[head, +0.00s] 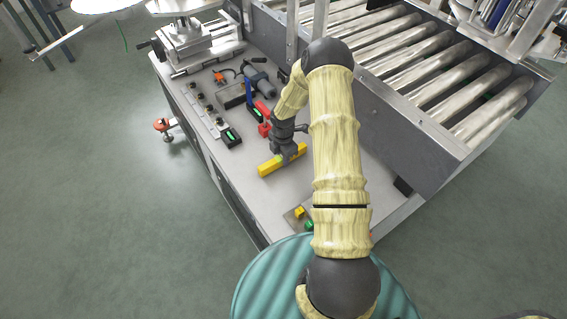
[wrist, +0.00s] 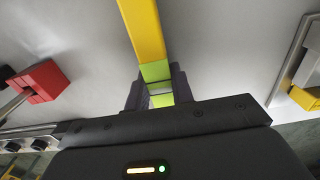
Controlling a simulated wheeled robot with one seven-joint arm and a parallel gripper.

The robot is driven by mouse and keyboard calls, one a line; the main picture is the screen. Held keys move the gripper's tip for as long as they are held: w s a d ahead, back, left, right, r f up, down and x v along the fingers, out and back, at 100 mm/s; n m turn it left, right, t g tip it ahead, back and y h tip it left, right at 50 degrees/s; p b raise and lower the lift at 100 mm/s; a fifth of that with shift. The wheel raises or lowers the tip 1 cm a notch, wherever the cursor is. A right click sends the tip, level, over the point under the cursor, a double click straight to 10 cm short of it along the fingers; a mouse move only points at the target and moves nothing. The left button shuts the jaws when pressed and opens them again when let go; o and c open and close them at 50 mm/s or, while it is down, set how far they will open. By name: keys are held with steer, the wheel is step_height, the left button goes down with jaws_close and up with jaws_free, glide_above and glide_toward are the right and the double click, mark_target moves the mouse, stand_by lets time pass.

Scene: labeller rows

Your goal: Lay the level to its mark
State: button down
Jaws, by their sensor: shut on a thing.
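The level, a yellow bar with a green middle part (head: 268,168), is at the middle of the grey bench top. It also shows in the wrist view (wrist: 143,28), running up and away from my gripper. My gripper (head: 287,152) is shut on the level at its green part; in the wrist view the dark fingers (wrist: 158,92) sit on both sides of it. I cannot tell whether the level touches the bench or is slightly above it. I cannot make out its mark; my arm hides part of the bench.
Red blocks (head: 263,129) lie behind my gripper, near a blue upright piece (head: 250,92) and a power tool (head: 260,80). A small tray (head: 291,221) with yellow and green pieces is at the near end. A roller conveyor (head: 430,70) bounds the right.

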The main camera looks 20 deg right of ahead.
steer(key=shift+f, duration=0.25)
stand_by(0.8)
steer(key=c, duration=1.1)
jaws_free()
steer(key=shift+w, duration=0.1)
step_height(320, 180, up, 17)
steer(key=shift+r+p, duration=0.2)
steer(key=shift+p, duration=0.4)
steer(key=shift+a, duration=0.1)
